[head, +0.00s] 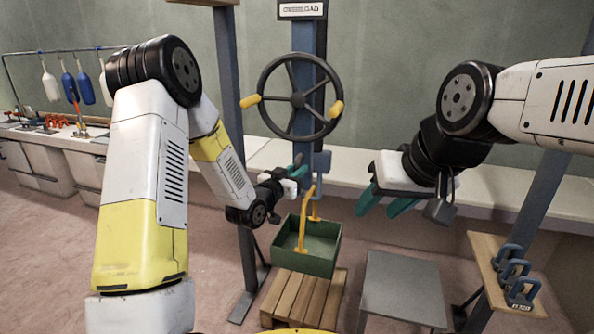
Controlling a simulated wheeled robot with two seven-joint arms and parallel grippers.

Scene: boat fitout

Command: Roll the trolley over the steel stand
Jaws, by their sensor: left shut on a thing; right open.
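A blue post (309,35) carries a dark handwheel (299,97) with two yellow grips; I take this hanging unit to be the trolley. A blue-grey block (322,162) is at its lower end. Below hangs or stands a green crate (316,265) with a yellow bail (305,218). The low grey steel stand (403,285) is right of the crate, its top bare. My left gripper (296,176) is shut beside the block and the bail's top; its fingers partly hide what they hold, seemingly the block. My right gripper (388,205) is open and empty above the stand.
A wooden pallet (303,298) is under the crate; whether they touch is unclear. Grey uprights flank the scene. A wooden shelf (492,265) with several blue shackle-like pieces (515,275) is at right. A pale bench (385,180) runs behind. Bottles (70,85) hang far left.

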